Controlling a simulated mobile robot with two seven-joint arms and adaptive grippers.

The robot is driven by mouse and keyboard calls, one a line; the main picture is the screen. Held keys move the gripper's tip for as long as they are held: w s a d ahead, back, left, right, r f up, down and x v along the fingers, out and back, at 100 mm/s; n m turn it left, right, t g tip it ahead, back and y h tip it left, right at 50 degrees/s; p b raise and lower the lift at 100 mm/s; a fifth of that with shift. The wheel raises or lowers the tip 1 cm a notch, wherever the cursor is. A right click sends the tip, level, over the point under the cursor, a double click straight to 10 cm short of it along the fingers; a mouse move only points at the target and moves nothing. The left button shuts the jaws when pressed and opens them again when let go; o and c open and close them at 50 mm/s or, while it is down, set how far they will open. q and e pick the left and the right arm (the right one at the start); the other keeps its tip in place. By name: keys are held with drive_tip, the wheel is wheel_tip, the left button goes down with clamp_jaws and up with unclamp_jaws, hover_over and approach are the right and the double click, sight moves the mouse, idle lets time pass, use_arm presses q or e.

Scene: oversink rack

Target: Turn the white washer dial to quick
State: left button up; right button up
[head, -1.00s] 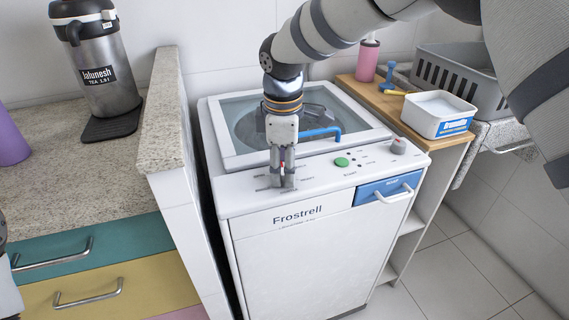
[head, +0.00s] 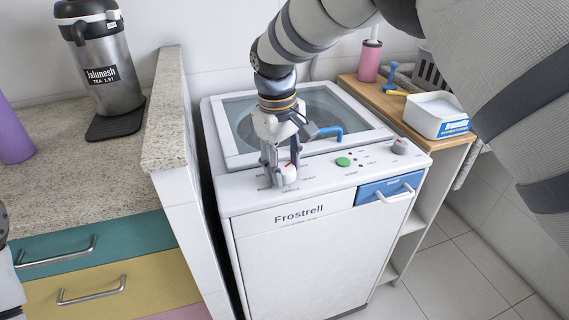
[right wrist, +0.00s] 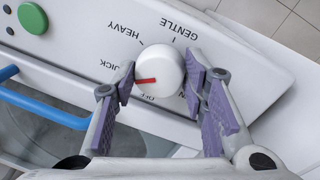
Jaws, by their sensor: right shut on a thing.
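The washer (head: 290,262) is white with a glass-topped lid and a sloped control panel. Its white dial (head: 286,175) sits at the panel's left end. In the right wrist view the dial (right wrist: 162,66) has a red pointer, which lies between the QUICK label (right wrist: 113,69) and the OFF label (right wrist: 149,97). HEAVY and GENTLE are printed further round. My right gripper (head: 280,178) is down at the panel, shut on the dial, with a purple finger pad on each side in the right wrist view (right wrist: 161,92). My left gripper is not in view.
A green button (head: 343,162) and a smaller knob (head: 400,146) are on the panel. A blue lid handle (head: 330,131) is close to my right gripper. A granite counter (head: 60,190) with a flask (head: 105,75) stands left; a wooden shelf with a white tub (head: 436,115) stands right.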

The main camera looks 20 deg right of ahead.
drive_tip(key=shift+f+m, duration=0.15)
drive_tip(key=shift+m, duration=0.25)
drive_tip(key=o, duration=1.2)
drive_tip(key=r, duration=0.8)
drive_tip(key=a+r, duration=0.1)
drive_tip(key=r, duration=0.3)
drive_tip(key=shift+s+a, duration=0.1)
drive_tip(key=shift+s, duration=0.1)
